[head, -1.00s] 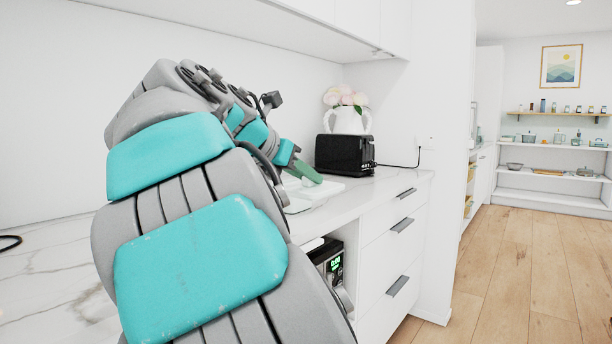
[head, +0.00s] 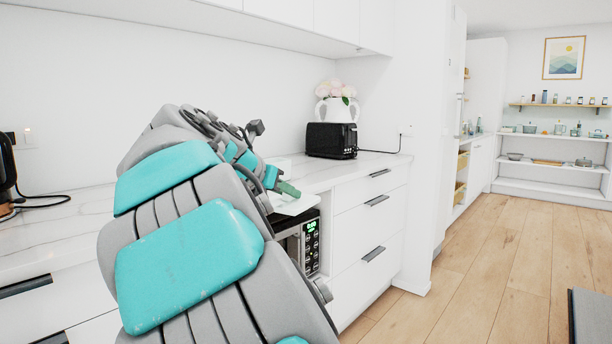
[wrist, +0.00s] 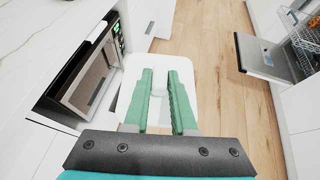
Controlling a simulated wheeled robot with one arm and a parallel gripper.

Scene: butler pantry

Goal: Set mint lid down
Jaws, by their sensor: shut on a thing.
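The lid (head: 298,204) is a pale, nearly white flat piece with rounded corners. In the wrist view the lid (wrist: 160,62) lies under and between my fingers. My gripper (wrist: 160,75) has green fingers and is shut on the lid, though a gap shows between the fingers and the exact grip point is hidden. In the head view my gripper (head: 288,188) holds the lid roughly level by the counter's front edge, in front of the upper part of the microwave (head: 308,240). The wrist view shows floor beyond the lid.
The white marble counter (head: 345,172) has a black toaster (head: 332,141) and a white flower vase (head: 337,110) at its far end. Drawers (head: 365,215) lie below. In the wrist view an open dishwasher door (wrist: 262,58) sticks out at the right. Wooden floor (head: 490,260) is clear between.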

